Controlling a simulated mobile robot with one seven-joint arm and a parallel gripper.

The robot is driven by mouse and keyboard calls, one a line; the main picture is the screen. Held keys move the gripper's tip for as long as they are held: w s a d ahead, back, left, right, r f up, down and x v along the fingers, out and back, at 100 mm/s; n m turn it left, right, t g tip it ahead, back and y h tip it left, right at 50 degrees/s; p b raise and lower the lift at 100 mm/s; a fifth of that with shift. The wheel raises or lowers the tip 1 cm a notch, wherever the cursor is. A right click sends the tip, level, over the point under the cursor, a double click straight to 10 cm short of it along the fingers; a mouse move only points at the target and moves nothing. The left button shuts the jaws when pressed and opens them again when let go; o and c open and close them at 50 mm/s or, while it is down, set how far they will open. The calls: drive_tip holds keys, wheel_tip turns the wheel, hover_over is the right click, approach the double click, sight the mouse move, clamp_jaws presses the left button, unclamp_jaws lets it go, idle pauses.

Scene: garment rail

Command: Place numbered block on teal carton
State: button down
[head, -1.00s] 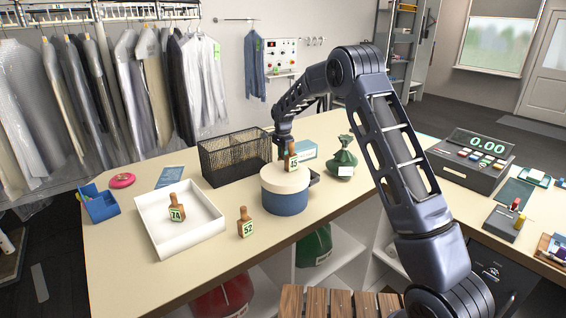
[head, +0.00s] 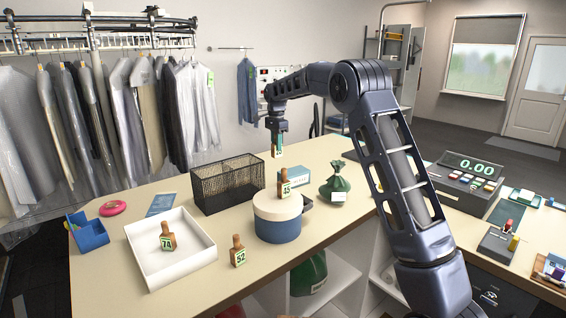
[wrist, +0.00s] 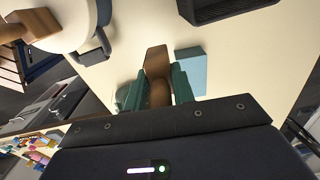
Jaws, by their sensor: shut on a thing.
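My gripper (head: 277,143) is shut on a wooden-handled numbered block (head: 276,152) and holds it in the air above the back of the counter. Its number is too small to read. In the wrist view the brown block (wrist: 157,60) sits between the two green fingers of my gripper (wrist: 160,88). The teal carton (head: 295,177) lies on the counter below and a little right of the held block, partly hidden by block 15. It also shows in the wrist view (wrist: 191,66), just right of the held block, with nothing seen on it.
Block 15 (head: 285,186) stands on a round blue box with a cream lid (head: 278,225). A black mesh basket (head: 228,185) is left of the carton and a green bag (head: 335,184) right. Block 74 (head: 167,238) is in a white tray (head: 190,262); block 52 (head: 238,251) stands beside it.

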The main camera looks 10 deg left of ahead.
wheel_tip(320, 180, up, 7)
drive_tip(key=n, duration=0.1)
hover_over(293, 175)
drive_tip(key=f, duration=2)
drive_tip(key=shift+w+d, duration=0.1)
drive_tip(key=shift+w, duration=0.1)
drive_tip(key=shift+f, duration=0.1)
drive_tip(key=c, duration=1.2)
unclamp_jaws()
drive_tip(key=shift+o, duration=0.2)
